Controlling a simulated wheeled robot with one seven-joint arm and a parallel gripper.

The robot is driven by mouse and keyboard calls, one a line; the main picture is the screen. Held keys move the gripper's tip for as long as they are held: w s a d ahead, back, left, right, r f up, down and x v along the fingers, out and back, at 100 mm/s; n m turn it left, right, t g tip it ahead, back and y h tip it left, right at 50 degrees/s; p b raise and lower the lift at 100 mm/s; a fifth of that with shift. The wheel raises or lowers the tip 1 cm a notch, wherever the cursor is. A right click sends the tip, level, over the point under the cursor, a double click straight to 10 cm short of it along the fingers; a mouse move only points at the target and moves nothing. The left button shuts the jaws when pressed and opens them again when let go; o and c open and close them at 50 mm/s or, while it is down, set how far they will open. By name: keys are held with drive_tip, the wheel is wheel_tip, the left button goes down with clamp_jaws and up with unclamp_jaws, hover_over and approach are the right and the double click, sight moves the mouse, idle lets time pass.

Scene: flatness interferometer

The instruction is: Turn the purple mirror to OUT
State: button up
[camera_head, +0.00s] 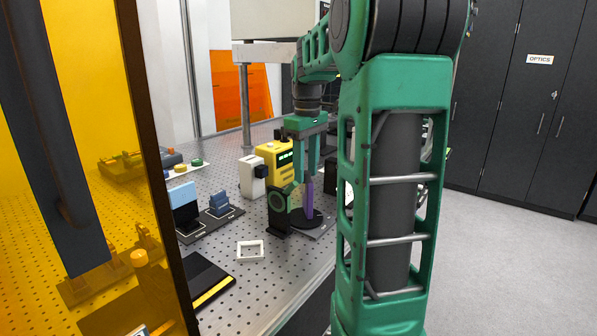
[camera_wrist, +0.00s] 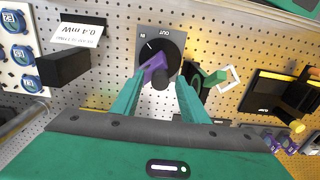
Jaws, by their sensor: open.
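The purple mirror (camera_head: 309,197) stands upright on a dark plate (camera_head: 316,232) near the table's right edge. In the wrist view the mirror (camera_wrist: 153,67) lies at a slant over a round black dial, beside a dark round knob (camera_wrist: 160,79). The OUT mark (camera_wrist: 165,32) is at the dial's top, with a smaller mark (camera_wrist: 143,38), seemingly IN, to its left. A white line on the dial lies near that smaller mark. My gripper (camera_wrist: 162,83) is open, pointing down, its green fingers on either side of the mirror and knob. I cannot tell whether they touch it.
A yellow instrument (camera_head: 276,160) stands close behind the mirror, with a green holder (camera_head: 281,203) just to its left. A white frame (camera_head: 250,250) lies on the perforated table. A black box (camera_wrist: 64,67) is at the left in the wrist view. An amber panel (camera_head: 85,120) stands at the left.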

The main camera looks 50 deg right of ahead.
drive_tip(key=shift+c, duration=0.6)
clamp_jaws()
drive_tip(key=c, duration=0.8)
unclamp_jaws()
drive_tip(key=shift+a, duration=0.6)
drive_tip(key=shift+d, duration=0.5)
clamp_jaws()
drive_tip(key=m, duration=0.4)
drive_tip(key=shift+m, duration=2.5)
